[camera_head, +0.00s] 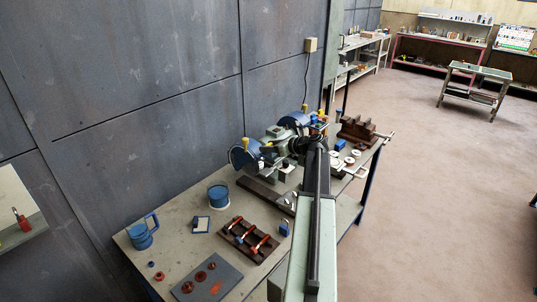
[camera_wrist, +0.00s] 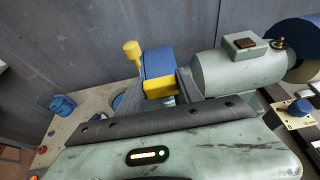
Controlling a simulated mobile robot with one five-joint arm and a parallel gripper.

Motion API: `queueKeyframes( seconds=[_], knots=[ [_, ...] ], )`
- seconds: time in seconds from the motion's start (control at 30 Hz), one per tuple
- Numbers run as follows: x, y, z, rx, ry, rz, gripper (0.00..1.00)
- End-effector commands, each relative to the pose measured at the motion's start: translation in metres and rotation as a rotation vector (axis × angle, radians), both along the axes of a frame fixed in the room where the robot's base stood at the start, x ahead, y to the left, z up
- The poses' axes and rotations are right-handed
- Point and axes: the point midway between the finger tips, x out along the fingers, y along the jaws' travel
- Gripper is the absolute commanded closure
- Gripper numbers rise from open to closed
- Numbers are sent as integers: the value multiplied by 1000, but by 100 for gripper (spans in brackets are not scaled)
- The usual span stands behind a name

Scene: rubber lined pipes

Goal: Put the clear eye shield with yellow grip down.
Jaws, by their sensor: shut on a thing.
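The bench grinder (camera_head: 275,143) has blue wheel guards and yellow grips. The wrist view shows its motor body (camera_wrist: 225,70) and a yellow grip (camera_wrist: 132,50) at the left guard, clear of my gripper. In the head view another yellow grip (camera_head: 320,113) shows at the right wheel, just beyond my gripper (camera_head: 312,141).
The workbench (camera_head: 180,243) carries a blue mug (camera_head: 140,235), a blue tin (camera_head: 218,196), a dark rack with orange-red clamps (camera_head: 248,238) and a grey mat (camera_head: 225,273). A wall closes the left; floor is free at right.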

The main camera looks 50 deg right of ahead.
Motion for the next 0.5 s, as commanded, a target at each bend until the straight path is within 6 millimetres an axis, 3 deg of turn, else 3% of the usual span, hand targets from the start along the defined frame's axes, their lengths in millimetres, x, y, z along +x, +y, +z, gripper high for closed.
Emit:
queueKeyframes(
  seconds=[0.03,0.4,0.43,0.5],
  knots=[
    [0,0,-18,0,0,0,99],
    [1,1,-18,0,0,1,99],
    [1,1,-18,0,0,1,54],
    [1,1,-17,0,0,1,35]
  ],
)
